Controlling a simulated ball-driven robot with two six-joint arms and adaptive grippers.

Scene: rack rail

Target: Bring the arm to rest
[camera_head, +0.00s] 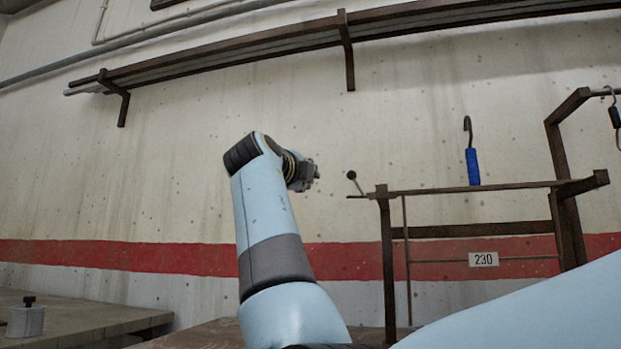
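My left arm (266,215) rises from the bottom middle, light blue with a grey band. It bends at a dark elbow-like joint at the top. My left gripper (312,172) is small and dark at its end, pointing right in front of the wall. I cannot tell whether its fingers are open or shut, and I see nothing clearly held in it. It appears apart from the rack in the picture. A light blue part of my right arm (540,310) fills the lower right corner; its gripper is out of view.
A dark metal rack (388,262) stands right, with a ball-ended rod (353,176) at its left end and a "230" plate (483,259). A blue-handled hook (473,166) shows above its rail. Another hook (614,114) hangs far right. A bench (95,318) with a grey block (26,321) is lower left.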

